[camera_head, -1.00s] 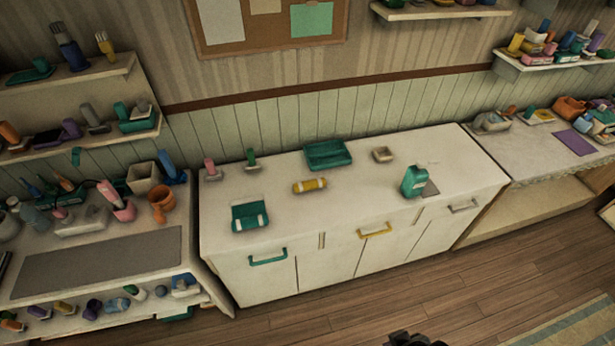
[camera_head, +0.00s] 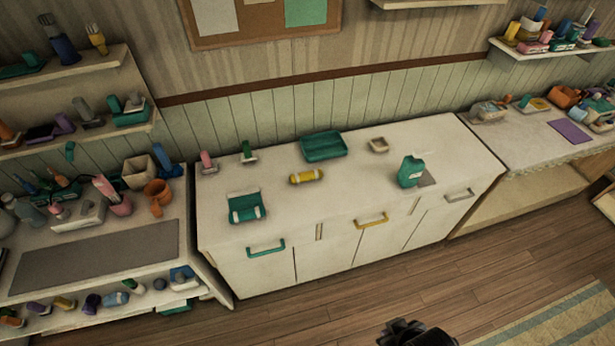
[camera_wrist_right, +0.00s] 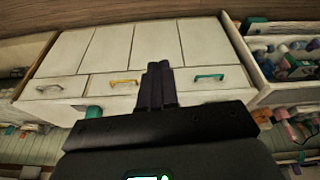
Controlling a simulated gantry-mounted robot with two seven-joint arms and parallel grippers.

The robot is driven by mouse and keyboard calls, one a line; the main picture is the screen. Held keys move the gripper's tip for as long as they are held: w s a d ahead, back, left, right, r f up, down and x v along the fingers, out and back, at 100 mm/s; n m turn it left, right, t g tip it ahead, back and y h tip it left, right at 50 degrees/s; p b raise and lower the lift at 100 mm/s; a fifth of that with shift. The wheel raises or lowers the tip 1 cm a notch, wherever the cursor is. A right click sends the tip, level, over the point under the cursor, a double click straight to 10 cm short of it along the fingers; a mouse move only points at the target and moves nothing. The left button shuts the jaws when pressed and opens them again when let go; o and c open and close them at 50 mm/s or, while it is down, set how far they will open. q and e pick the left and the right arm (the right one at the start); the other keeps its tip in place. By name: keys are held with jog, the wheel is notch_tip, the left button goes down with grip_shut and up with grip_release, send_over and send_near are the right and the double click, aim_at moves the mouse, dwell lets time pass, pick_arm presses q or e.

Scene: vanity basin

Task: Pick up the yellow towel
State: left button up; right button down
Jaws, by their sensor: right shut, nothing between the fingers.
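The yellow towel (camera_head: 306,177) looks like a small roll with pale bands near its ends. It lies on the white counter top (camera_head: 350,190), near the middle, in front of a teal tray. My right gripper (camera_wrist_right: 158,72) shows in the right wrist view with its dark fingers together and nothing between them. It is in front of the cabinet doors in that view, clear of the towel. The towel cannot be made out in the wrist view. A dark part of my right arm shows at the bottom edge of the head view. My left gripper is not in view.
Around the towel are a teal tray (camera_head: 324,146), a teal holder (camera_head: 246,206), a teal bottle (camera_head: 411,171) and a small beige dish (camera_head: 378,145). The counter around the towel is bare. Cluttered side tables flank the cabinet. The wooden floor (camera_head: 330,310) in front is open.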

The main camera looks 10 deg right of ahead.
jog(key=shift+c, duration=2.2)
grip_release()
